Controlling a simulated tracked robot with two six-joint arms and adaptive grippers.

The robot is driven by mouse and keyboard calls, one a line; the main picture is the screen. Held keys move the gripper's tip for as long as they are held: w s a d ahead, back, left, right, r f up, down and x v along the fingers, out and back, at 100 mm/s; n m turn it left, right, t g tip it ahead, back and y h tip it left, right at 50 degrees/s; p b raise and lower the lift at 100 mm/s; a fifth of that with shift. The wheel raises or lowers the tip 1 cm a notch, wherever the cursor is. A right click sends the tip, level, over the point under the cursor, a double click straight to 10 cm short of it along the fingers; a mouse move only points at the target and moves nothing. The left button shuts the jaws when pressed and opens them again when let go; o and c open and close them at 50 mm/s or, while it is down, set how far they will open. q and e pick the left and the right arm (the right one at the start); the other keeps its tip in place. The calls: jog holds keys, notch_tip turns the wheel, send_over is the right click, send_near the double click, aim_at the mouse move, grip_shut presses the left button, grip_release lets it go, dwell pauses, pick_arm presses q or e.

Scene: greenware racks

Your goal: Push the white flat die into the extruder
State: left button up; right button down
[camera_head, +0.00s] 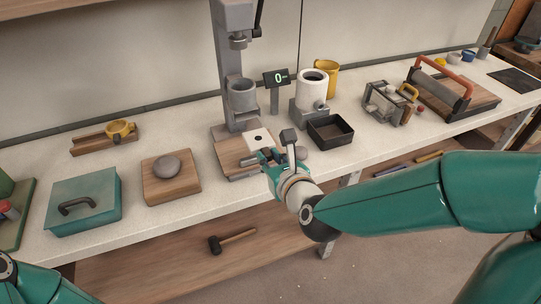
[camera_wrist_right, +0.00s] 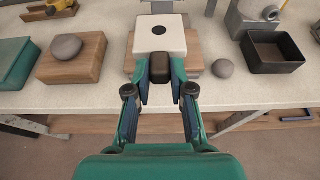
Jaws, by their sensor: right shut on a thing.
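The white flat die (camera_head: 259,138) is a pale square plate with a dark round hole. It also shows in the wrist view (camera_wrist_right: 149,38), with a dark handle (camera_wrist_right: 160,66) at its near side. My right gripper (camera_head: 268,157) is shut on that handle, its fingers on both sides (camera_wrist_right: 160,85). The extruder (camera_head: 236,60) is a grey upright press with a grey cup, behind the die. The die is over the wooden board in front of the extruder; I cannot tell whether they touch. My left gripper is out of view; only part of that arm shows at lower left.
A grey clay ball (camera_wrist_right: 223,68) and a black tray (camera_head: 330,131) stand right of the die. A wooden block (camera_head: 171,186) with a grey lump and a teal box (camera_head: 84,202) stand left. A small display (camera_head: 276,77) stands right of the extruder.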

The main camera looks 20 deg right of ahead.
aim_at(261, 138)
jog(key=shift+s+d, duration=0.15)
jog(key=shift+d, duration=0.15)
jog(key=shift+f+b, duration=0.1)
jog(key=shift+b, duration=0.5)
jog(key=shift+w+b, duration=0.5)
jog(key=shift+w, duration=0.9)
jog(key=shift+w+a+b, duration=0.1)
jog(key=shift+w+b, duration=0.2)
jog(key=shift+w, duration=1.15)
jog(key=shift+r, duration=0.2)
jog(key=shift+w, duration=0.2)
jog(key=shift+w, duration=0.4)
